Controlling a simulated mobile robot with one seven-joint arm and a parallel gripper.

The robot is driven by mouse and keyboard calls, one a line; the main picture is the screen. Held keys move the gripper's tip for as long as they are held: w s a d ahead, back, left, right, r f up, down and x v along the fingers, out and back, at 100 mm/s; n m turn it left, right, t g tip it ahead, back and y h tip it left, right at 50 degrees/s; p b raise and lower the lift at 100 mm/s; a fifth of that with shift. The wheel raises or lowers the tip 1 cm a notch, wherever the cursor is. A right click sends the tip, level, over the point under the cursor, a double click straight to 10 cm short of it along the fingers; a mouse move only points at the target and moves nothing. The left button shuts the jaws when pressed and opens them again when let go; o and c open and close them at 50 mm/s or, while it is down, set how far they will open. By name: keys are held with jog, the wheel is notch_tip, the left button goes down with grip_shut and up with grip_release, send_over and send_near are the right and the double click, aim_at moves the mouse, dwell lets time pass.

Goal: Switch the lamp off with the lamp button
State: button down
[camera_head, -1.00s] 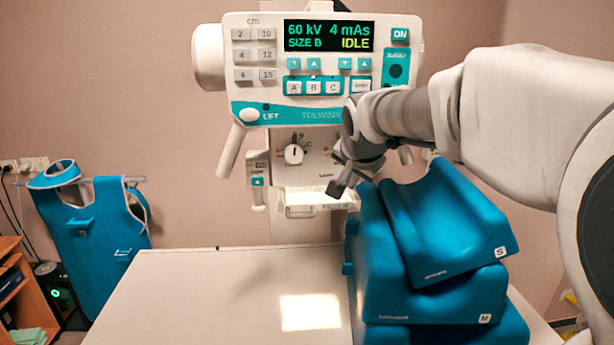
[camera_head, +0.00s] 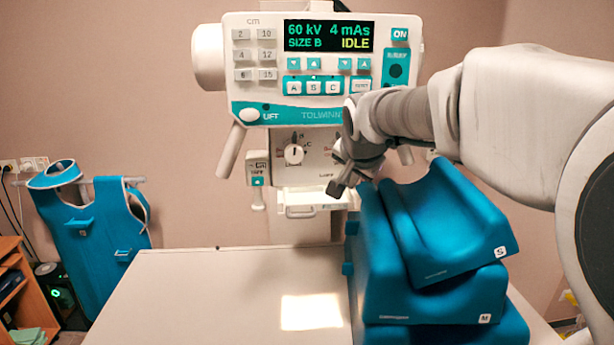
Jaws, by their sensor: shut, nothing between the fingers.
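The lamp's bright rectangle of light (camera_head: 311,312) lies on the white table, so the lamp is on. The lamp housing (camera_head: 296,170) is the pale box under the control panel, with a round knob (camera_head: 293,154) and a small blurred label at its right. My gripper (camera_head: 337,189) is shut and empty, pointing down and left in front of the housing's lower right edge. The lamp button cannot be made out for sure; my gripper and wrist cover the area right of the label. Whether my fingertips touch the housing cannot be told.
The control panel (camera_head: 325,60) hangs above, its display reading IDLE. Blue foam cradles (camera_head: 440,235) are stacked on the table's right, close under my arm. The white table (camera_head: 210,295) is clear at left. A blue apron (camera_head: 95,225) hangs at the left wall.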

jog(key=shift+w, duration=0.15)
jog(key=shift+w, duration=0.25)
jog(key=shift+w, duration=0.35)
dwell(0.6)
jog(key=shift+s, duration=0.1)
jog(key=shift+s+b, duration=0.5)
jog(key=shift+s, duration=0.2)
jog(key=shift+s+b, duration=1.3)
jog(key=shift+s, duration=1.2)
